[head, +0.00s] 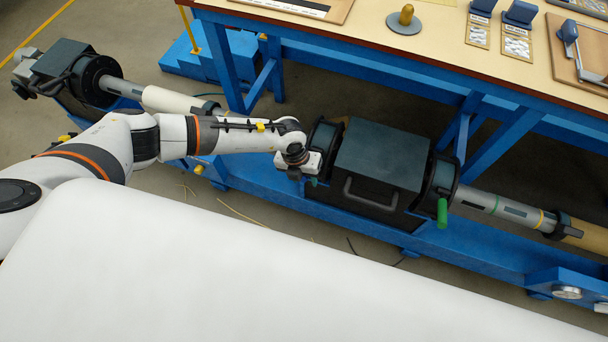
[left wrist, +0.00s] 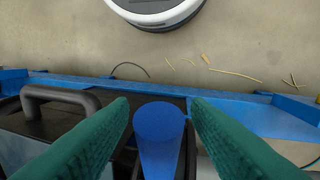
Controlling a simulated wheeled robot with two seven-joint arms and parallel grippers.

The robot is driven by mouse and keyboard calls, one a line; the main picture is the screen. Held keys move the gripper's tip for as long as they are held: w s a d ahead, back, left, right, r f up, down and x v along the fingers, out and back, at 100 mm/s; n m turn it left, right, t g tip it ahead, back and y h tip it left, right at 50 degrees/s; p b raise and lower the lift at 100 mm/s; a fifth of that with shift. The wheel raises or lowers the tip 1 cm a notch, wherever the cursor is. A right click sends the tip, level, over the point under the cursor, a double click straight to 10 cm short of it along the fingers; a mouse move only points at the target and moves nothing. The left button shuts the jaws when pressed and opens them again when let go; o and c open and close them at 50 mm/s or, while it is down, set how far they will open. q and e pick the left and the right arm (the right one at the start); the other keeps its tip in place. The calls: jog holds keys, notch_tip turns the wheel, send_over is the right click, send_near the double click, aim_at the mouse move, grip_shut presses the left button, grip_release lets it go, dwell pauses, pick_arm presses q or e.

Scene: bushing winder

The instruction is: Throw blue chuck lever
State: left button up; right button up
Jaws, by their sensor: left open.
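The blue chuck lever (left wrist: 160,135) stands between the two green finger pads of my left gripper (left wrist: 160,104) in the left wrist view. Gaps show on both sides of the lever, so the fingers are open around it and not clamped. In the head view my left gripper (head: 304,173) is at the left end of the dark machine housing (head: 380,155), beside the left chuck (head: 323,140). The blue lever is hidden there behind the gripper. A green lever (head: 442,213) hangs from the right chuck (head: 440,180). My right gripper is not in view.
The housing has a black handle (head: 370,197) in front, also in the left wrist view (left wrist: 60,95). It sits on a blue machine bed (head: 480,252). A workbench (head: 440,42) with tools stands behind. Thin scraps (left wrist: 235,74) lie on the floor.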

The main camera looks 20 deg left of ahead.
pick_arm(q)
jog(key=shift+c, duration=0.5)
grip_shut()
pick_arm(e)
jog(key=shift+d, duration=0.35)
